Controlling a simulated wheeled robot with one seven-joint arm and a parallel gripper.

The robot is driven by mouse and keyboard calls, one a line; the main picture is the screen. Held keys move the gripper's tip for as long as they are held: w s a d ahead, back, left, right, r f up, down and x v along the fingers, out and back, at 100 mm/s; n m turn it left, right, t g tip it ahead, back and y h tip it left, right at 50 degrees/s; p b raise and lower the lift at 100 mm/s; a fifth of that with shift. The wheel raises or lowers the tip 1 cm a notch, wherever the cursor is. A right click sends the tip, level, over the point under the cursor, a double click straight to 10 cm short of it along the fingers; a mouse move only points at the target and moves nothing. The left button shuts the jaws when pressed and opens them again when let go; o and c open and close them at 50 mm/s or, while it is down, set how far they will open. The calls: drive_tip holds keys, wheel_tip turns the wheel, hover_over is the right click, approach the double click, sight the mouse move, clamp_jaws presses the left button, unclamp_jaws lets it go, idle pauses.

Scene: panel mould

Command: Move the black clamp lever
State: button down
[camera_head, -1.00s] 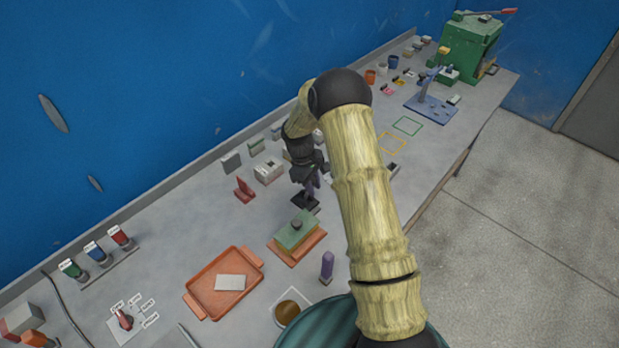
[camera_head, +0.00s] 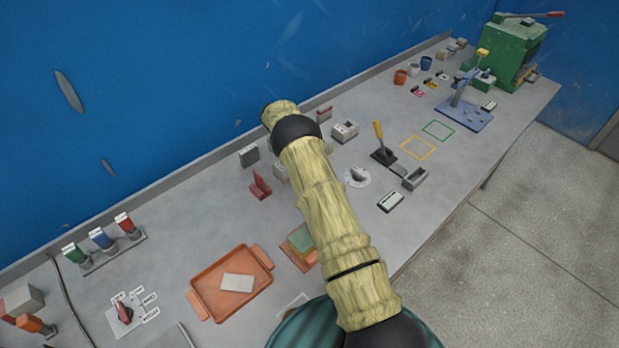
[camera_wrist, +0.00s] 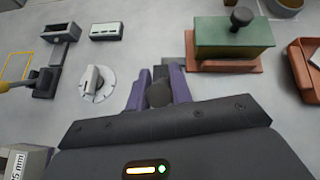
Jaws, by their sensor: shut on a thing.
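The black clamp lever (camera_wrist: 158,93) shows in the wrist view as a dark rounded knob, with a small dark base part beyond it. My gripper (camera_wrist: 158,82) is shut on this knob, a purple finger on either side. How far the lever is tilted cannot be told from this angle. In the head view my arm hides both the gripper and this lever.
A white dial (camera_wrist: 95,82) lies left of the gripper, and a green block on an orange base (camera_wrist: 235,35) to the right. A yellow-handled lever on a black base (camera_head: 382,156) stands further along the bench. An orange tray (camera_head: 205,300) lies at front left.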

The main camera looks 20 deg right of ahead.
drive_tip(key=shift+w+a+f+b, duration=0.15)
drive_tip(key=shift+w+f+b, duration=0.1)
drive_tip(key=shift+w+b, duration=0.05)
drive_tip(key=shift+g, duration=0.3)
drive_tip(key=shift+r, duration=0.15)
drive_tip(key=c, duration=1.3)
unclamp_jaws()
drive_tip(key=shift+w, duration=0.1)
drive_tip(key=shift+o, duration=0.2)
wheel_tip(320, 180, up, 10)
drive_tip(key=shift+f, duration=0.1)
